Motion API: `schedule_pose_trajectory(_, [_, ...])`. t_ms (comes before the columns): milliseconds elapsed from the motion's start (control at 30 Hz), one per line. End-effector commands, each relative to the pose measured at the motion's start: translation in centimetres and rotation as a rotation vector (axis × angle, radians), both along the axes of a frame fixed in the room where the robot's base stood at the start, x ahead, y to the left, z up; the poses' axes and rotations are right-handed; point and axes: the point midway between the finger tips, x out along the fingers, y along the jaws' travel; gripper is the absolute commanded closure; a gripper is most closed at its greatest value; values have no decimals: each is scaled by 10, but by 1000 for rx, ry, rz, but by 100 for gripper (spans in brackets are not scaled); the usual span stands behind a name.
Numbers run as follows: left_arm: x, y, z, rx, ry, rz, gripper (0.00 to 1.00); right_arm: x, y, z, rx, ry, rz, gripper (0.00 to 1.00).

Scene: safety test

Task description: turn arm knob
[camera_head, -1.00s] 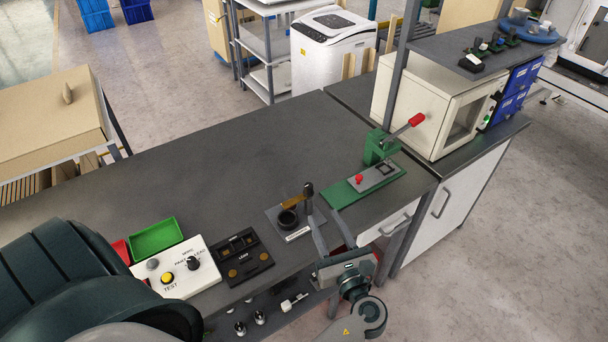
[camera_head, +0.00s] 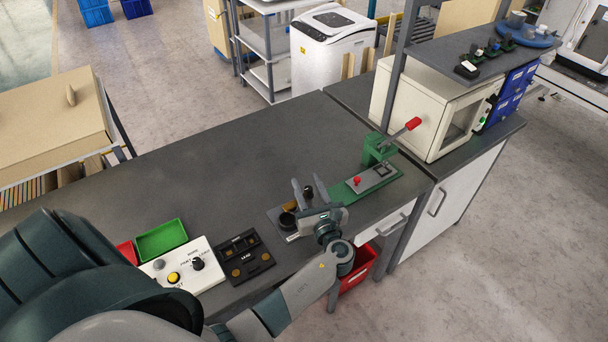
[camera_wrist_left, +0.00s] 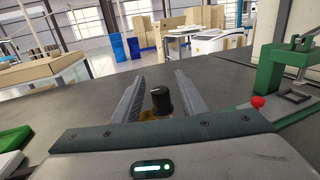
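A white control panel (camera_head: 205,281) lies on the dark bench in the head view. It has a black knob (camera_head: 198,263) with small labels around it and a yellow button (camera_head: 174,278). My left gripper (camera_head: 309,186) is to the right of the panel, over the grey plate (camera_head: 276,214) with a black round cup (camera_head: 287,220). It is open, fingers pointing away across the bench. In the left wrist view the left gripper (camera_wrist_left: 158,76) shows a black-topped upright handle (camera_wrist_left: 161,100) in the gap between its fingers; contact is not visible. My right gripper is out of view.
A black box (camera_head: 244,258) sits between panel and plate. Green (camera_head: 162,239) and red (camera_head: 127,251) trays lie behind the panel. A green lever press (camera_head: 377,150) stands right of my gripper. A red bin (camera_head: 358,270) is below the bench edge. The bench's back middle is clear.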

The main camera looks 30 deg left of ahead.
Motion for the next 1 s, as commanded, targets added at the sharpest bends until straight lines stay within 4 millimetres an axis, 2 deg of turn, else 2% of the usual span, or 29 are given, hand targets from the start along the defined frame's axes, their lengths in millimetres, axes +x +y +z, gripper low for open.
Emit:
schedule_pose_trajectory(200, [14,18,1,1,1,1,62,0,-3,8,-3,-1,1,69])
schedule_pose_trajectory(600, [17,22,0,-1,1,0,62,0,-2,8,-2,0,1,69])
schedule_pose_trajectory(633, [17,22,0,-1,1,0,64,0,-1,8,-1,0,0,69])
schedule_pose_trajectory(700, [17,22,0,-1,1,0,81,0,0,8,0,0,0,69])
schedule_pose_trajectory(800, [17,22,0,-1,1,0,100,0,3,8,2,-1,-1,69])
schedule_pose_trajectory(1000, [17,22,-1,-1,1,4,100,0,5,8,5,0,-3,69])
